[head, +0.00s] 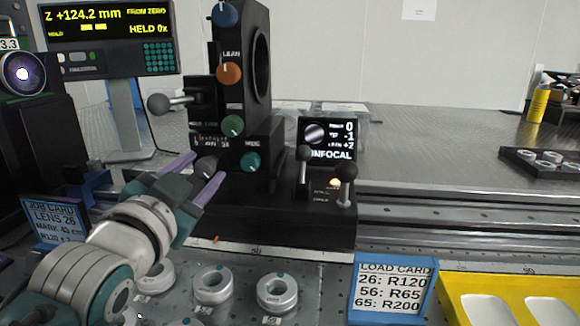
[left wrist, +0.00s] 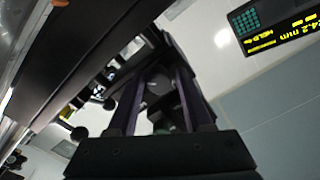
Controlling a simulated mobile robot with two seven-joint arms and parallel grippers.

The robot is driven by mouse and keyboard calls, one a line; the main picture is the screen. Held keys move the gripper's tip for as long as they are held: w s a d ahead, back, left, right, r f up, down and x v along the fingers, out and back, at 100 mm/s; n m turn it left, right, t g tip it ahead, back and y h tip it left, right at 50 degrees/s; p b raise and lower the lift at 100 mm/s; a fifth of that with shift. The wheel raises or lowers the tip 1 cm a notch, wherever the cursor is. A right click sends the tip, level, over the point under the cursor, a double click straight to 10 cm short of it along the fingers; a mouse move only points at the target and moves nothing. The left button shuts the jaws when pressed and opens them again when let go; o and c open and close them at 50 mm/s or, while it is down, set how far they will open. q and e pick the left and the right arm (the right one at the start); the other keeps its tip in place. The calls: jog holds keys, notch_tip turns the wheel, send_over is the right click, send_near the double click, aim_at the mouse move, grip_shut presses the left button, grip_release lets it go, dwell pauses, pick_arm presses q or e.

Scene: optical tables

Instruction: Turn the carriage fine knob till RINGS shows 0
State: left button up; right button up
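A black carriage (head: 285,208) with a lens mount stands on the rail. A dark grey knob (head: 206,167) low on its front looks like the carriage fine knob; its label is not readable. My left gripper (head: 198,174) has its two purple fingers apart, one on each side of this knob. In the left wrist view the knob (left wrist: 158,86) shows between the separated fingers; I cannot tell whether they touch it. The CONFOCAL display (head: 328,139) shows 0, -1 and +2 in three lines; the small +2 line seems to be RINGS. My right gripper is not in view.
Blue (head: 226,13), orange (head: 229,73), green (head: 232,125) and teal (head: 250,162) knobs sit close by. A grey ball lever (head: 159,104) and two front levers (head: 347,174) stick out. Ring-shaped lenses (head: 277,291), a load card (head: 394,287) and a yellow tray (head: 470,283) lie in front.

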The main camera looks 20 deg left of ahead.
pick_arm(q)
jog(key=shift+o, duration=1.1)
jog(key=shift+s, duration=0.1)
jog(key=p+v, duration=0.1)
jog(key=v, duration=0.8)
jog(key=shift+s+p, duration=0.3)
jog(key=shift+s, duration=0.1)
jog(key=shift+d, duration=0.1)
jog(key=s+d+r+n+g+h+p, duration=0.15)
jog(key=s+d+r+g+p, duration=0.25)
jog(key=s+r+g+p, duration=0.6)
jog(key=s+d+r+n+g+h+p, duration=0.1)
jog(key=s+d+r+g+h+p, duration=0.3)
jog(key=s+p, duration=0.65)
notch_tip(320, 180, up, 36)
jog(key=w+p, duration=0.3)
jog(key=p, duration=3.5)
jog(key=shift+a+y, duration=0.15)
jog(key=shift+y, duration=0.3)
